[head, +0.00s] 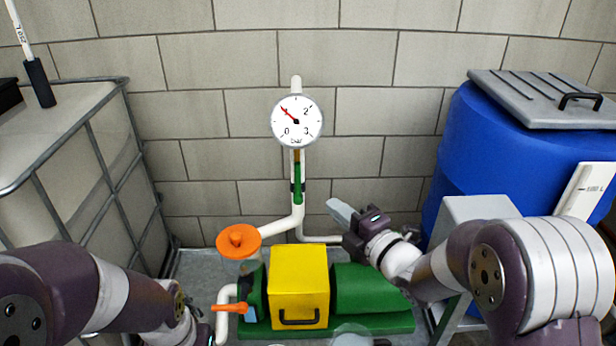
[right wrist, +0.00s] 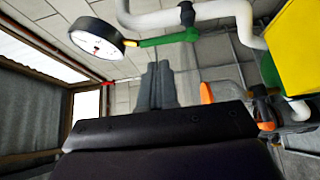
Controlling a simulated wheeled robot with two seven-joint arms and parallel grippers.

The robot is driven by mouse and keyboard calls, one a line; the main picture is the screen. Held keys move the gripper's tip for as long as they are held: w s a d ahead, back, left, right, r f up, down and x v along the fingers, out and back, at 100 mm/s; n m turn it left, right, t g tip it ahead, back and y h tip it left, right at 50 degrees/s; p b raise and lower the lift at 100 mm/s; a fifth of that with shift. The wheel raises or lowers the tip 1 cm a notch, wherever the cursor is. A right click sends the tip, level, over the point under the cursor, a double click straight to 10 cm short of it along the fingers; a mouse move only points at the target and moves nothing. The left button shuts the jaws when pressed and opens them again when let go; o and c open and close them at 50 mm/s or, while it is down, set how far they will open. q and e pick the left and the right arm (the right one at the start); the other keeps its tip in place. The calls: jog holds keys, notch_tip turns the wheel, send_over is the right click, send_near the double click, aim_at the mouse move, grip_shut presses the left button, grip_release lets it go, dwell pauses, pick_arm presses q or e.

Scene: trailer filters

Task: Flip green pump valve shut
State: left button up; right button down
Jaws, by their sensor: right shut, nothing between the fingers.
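The green valve lever (head: 297,180) is at the upright white pipe below the round gauge (head: 297,121). In the head view it looks upright, in line with the pipe. In the right wrist view the green lever (right wrist: 165,40) shows beyond the fingers, beside the gauge (right wrist: 97,38). My right gripper (head: 338,212) is shut and empty, to the right of the pipe and lower than the lever. Its grey fingers (right wrist: 155,86) are together in the right wrist view and look apart from the lever. My left arm comes in at lower left; its gripper is out of the picture.
A green pump (head: 365,290) with a yellow box (head: 299,285) stands below the pipe. An orange handwheel (head: 239,240) and small orange lever (head: 229,308) are left of it. A caged tank (head: 65,140) is at left, a blue barrel (head: 500,150) at right.

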aim_at(300, 179)
jog(key=p+x, duration=0.1)
jog(key=x, duration=0.8)
jog(key=shift+w+a+r, duration=0.15)
jog(key=shift+a, duration=0.15)
pick_arm(q)
jog(key=shift+s+r, duration=0.25)
jog(key=shift+r, duration=0.35)
